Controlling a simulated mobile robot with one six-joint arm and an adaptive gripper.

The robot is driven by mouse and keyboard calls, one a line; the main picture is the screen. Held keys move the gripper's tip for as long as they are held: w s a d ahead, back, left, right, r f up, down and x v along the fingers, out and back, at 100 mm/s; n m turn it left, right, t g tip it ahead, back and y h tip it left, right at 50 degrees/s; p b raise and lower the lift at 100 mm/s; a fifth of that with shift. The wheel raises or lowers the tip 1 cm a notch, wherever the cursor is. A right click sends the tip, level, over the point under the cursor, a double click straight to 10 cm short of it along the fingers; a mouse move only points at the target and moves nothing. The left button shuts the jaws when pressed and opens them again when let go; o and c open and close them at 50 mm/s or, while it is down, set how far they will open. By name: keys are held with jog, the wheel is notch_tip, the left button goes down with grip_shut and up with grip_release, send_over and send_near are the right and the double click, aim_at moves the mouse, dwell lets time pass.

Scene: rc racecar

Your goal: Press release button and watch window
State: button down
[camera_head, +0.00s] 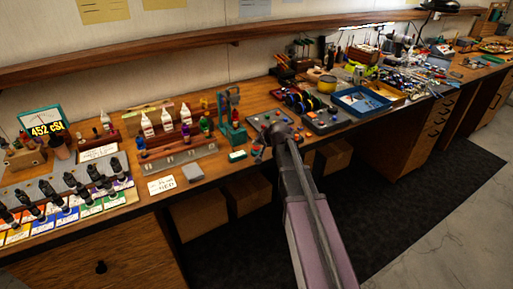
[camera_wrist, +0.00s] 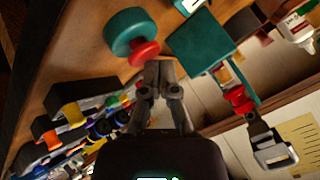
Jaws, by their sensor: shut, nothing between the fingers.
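A red button (camera_wrist: 145,54) on a round green base (camera_wrist: 128,30) shows in the wrist view, just beyond my fingertips. My gripper (camera_wrist: 157,66) is shut and empty, with its tips close to the red button; I cannot tell whether they touch it. A green stand (camera_head: 231,118) is on the bench in the head view, left of my arm; a green block (camera_wrist: 205,38) shows right of my fingers in the wrist view. A teal-framed display (camera_head: 45,130) reading "452 cSt" is at the far left. In the head view my fingers are hard to make out.
White bottles (camera_head: 166,120) stand in a rack left of the stand. Black-topped dampers (camera_head: 68,182) line the front left. A blue tray (camera_head: 361,101) and several small parts are to the right.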

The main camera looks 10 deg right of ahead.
aim_at(257, 148)
jog(key=shift+f+b, duration=0.5)
dwell(0.7)
jog(key=shift+r, duration=0.15)
jog(key=shift+r+p, duration=0.9)
jog(key=shift+p, duration=0.15)
notch_tip(257, 148, up, 5)
jog(key=p, duration=0.5)
jog(key=shift+s, duration=0.1)
dwell(0.9)
jog(key=s+f+n+g+h, duration=0.2)
jog(key=s+g, duration=0.2)
jog(key=s, duration=1)
jog(key=s+f+n+g+h, duration=0.1)
jog(key=s+f+n+g, duration=0.1)
jog(key=s, duration=1.2)
jog(key=shift+s+f+g+h, duration=0.2)
jog(key=shift+f+g+h, duration=0.2)
jog(key=shift+f+g, duration=0.65)
